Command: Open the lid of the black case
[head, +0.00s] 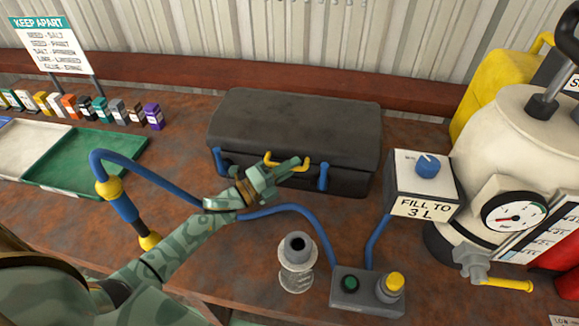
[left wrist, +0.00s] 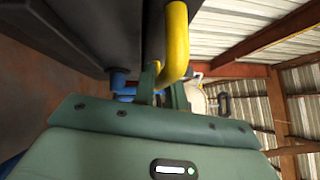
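The black case (head: 295,120) stands on the bench with its lid down. Two blue latches (head: 323,177) sit on its front, and a yellow handle (head: 287,165) is between them. My left gripper (head: 288,170) is at this handle, its fingers pointing right along the case front. In the left wrist view, the yellow handle (left wrist: 175,40) passes in front of the fingertips (left wrist: 164,93), which have a small gap between them. I cannot tell whether they clamp the handle. My right gripper is not in view.
A blue hose (head: 295,208) runs below my left arm. A green tray (head: 85,160) lies left.

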